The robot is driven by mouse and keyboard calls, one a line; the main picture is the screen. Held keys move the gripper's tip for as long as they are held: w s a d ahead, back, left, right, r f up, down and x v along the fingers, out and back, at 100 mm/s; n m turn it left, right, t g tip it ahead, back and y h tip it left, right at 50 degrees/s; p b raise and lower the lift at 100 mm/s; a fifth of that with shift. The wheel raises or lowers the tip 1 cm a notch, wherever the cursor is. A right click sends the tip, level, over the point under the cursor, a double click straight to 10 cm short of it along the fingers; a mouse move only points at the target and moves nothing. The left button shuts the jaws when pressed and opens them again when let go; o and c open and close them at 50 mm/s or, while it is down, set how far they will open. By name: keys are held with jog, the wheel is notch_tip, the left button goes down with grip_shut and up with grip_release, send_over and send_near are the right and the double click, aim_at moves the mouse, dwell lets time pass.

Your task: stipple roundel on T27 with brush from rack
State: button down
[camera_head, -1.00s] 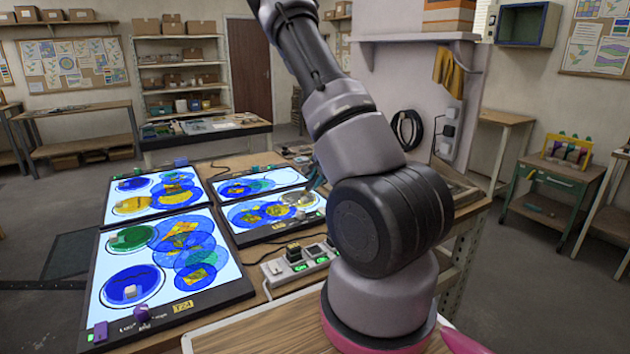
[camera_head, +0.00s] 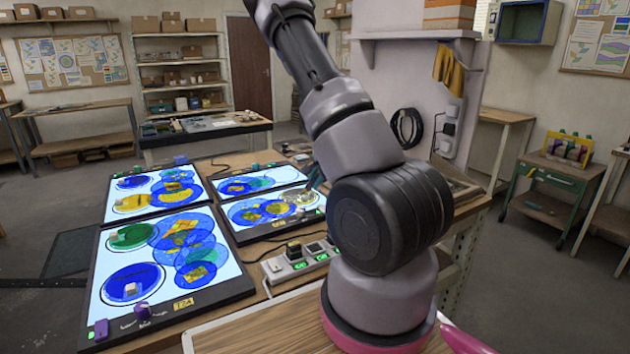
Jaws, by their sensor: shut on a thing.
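Several lit panels with blue, green and yellow roundels lie on the bench. The front-left panel (camera_head: 235,272) has a tag (camera_head: 183,304) that seems to read T24. The right middle panel (camera_head: 240,240) has a tag too small to read, so I cannot tell which panel is T27. A pale roundel (camera_head: 300,197) lies at its right end. Beside my arm a small, thin dark shape (camera_head: 316,180), apparently part of my gripper with the brush, shows above that roundel. My arm hides most of it, and contact with the glass cannot be made out.
A yellow rack (camera_head: 568,149) with several green-topped items stands on the green cabinet (camera_head: 548,178) at the right. A white powered strip (camera_head: 298,264) sits on the bench in front of the right panels. Shelves (camera_head: 180,75) stand at the back wall.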

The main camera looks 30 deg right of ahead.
notch_tip(320, 180, up, 2)
jog(key=shift+r, duration=0.1)
dwell(0.5)
jog(key=w+d, duration=0.1)
jog(key=w, duration=0.2)
jog(key=shift+d, duration=0.4)
jog(key=shift+f, duration=0.2)
jog(key=shift+f, duration=0.65)
jog(key=shift+f, duration=0.3)
dwell(1.0)
